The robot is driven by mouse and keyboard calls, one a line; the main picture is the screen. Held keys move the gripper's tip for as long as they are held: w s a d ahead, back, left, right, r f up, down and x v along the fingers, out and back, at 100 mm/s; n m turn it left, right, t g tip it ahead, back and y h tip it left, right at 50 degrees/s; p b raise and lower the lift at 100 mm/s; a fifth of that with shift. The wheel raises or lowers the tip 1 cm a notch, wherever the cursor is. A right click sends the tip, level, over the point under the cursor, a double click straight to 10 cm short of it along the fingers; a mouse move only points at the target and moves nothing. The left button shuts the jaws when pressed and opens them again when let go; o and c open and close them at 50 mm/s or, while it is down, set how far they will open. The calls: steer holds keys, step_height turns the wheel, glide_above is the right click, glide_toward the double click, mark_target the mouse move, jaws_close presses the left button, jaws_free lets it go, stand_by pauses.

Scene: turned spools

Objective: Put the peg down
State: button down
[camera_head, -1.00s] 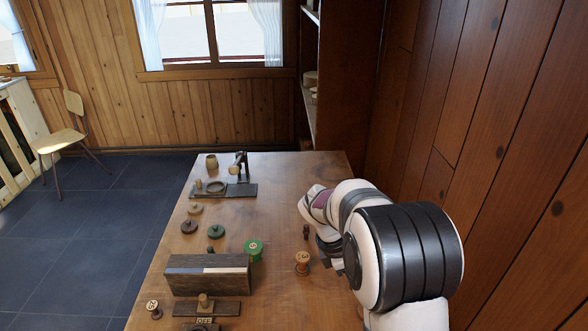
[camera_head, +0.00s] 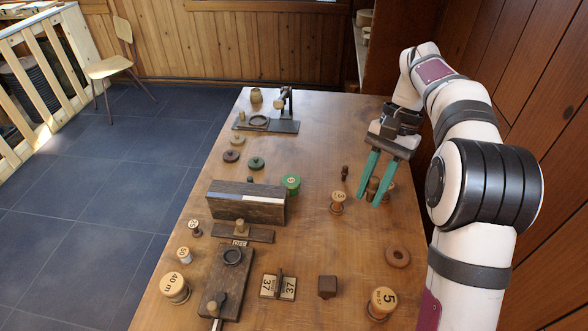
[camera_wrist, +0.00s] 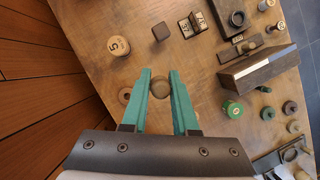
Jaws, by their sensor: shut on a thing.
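My gripper (camera_head: 373,188), with two green fingers, points down over the right side of the table. It is shut on a brown wooden peg (camera_head: 374,184), partly hidden by the fingers. In the wrist view the peg's round top (camera_wrist: 160,89) shows between the fingertips of my gripper (camera_wrist: 160,82). I cannot tell whether the peg's lower end touches the table.
A spool marked 3 (camera_head: 338,200) and a small dark peg-like piece (camera_head: 345,173) stand just left of the gripper. A wooden ring (camera_head: 398,257) lies nearer. A long dark block (camera_head: 245,205) stands left. Bare table (camera_head: 330,135) lies behind.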

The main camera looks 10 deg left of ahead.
steer(key=w+a+f+m+t+y, duration=0.25)
steer(key=w+f+m, duration=0.25)
steer(key=w+m, duration=0.45)
steer(key=m+t+h, duration=0.3)
steer(key=m+t, duration=0.2)
steer(key=m, duration=0.9)
glide_above(289, 176)
steer(key=s+d, duration=0.1)
steer(key=s, duration=0.1)
steer(key=f, duration=1)
steer(key=shift+w+f, duration=0.25)
steer(key=shift+f, duration=0.15)
step_height(289, 176, down, 4)
steer(key=shift+a+f, duration=0.1)
steer(key=shift+t+y, duration=0.25)
steer(key=c, duration=0.7)
jaws_free()
